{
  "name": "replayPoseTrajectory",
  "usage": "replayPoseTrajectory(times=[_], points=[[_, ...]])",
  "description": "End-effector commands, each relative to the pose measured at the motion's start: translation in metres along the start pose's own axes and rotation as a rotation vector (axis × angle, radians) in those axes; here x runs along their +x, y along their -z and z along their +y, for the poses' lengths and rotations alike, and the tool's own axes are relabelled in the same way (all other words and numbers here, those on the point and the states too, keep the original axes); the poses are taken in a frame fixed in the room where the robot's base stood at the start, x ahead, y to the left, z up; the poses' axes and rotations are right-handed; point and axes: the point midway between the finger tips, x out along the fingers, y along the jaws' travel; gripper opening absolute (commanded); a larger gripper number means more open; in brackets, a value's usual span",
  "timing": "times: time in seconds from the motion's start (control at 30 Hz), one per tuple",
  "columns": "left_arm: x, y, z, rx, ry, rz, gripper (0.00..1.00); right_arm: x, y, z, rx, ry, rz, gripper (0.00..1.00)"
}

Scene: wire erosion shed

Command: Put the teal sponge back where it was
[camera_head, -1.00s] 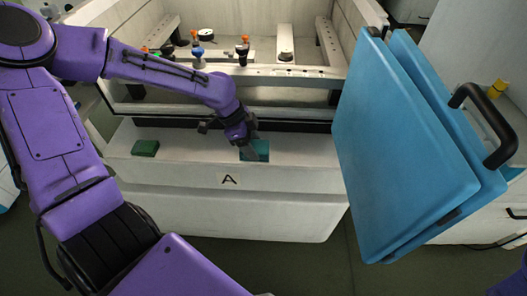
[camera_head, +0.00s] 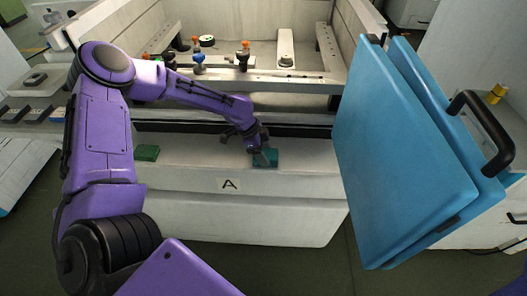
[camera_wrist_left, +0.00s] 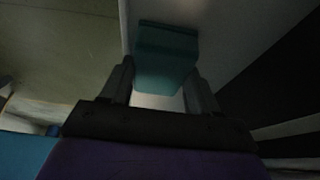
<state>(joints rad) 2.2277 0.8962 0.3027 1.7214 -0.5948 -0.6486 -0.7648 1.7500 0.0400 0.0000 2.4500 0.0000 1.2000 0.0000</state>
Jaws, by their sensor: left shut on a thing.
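The teal sponge (camera_head: 266,158) is at the white ledge (camera_head: 208,150) at the front of the machine, above and to the right of the label A. My left gripper (camera_head: 262,150) is shut on it from above. In the left wrist view the sponge (camera_wrist_left: 166,55) sits between the two dark fingers of my left gripper (camera_wrist_left: 160,85). I cannot tell whether its underside touches the ledge. A dark green sponge-like block (camera_head: 147,153) lies further left on the same ledge. My right gripper is not in view.
Blue door panels (camera_head: 405,150) with a black handle (camera_head: 485,130) stand open at the right. Behind the ledge is the machine tank with several small coloured fittings (camera_head: 198,62). The ledge is bare between the green block and my gripper. A grey cart top (camera_head: 30,115) is at the left.

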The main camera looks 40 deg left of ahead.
Motion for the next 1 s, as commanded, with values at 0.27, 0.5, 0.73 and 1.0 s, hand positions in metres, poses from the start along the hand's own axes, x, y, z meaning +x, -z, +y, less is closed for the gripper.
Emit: replayPoseTrajectory(times=[0.27, 0.5, 0.73, 1.0], points=[[0.002, -0.001, 0.000, -0.001, 0.000, -0.001, 0.86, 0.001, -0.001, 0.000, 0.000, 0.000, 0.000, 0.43], [-0.004, 0.001, 0.000, 0.000, 0.001, 0.001, 0.86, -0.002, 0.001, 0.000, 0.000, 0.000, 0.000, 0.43], [-0.052, 0.002, -0.001, 0.000, 0.005, 0.004, 0.86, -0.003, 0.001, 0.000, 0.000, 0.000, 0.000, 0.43], [-0.109, 0.001, -0.001, 0.000, 0.003, 0.002, 0.86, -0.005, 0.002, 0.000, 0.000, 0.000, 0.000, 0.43]])
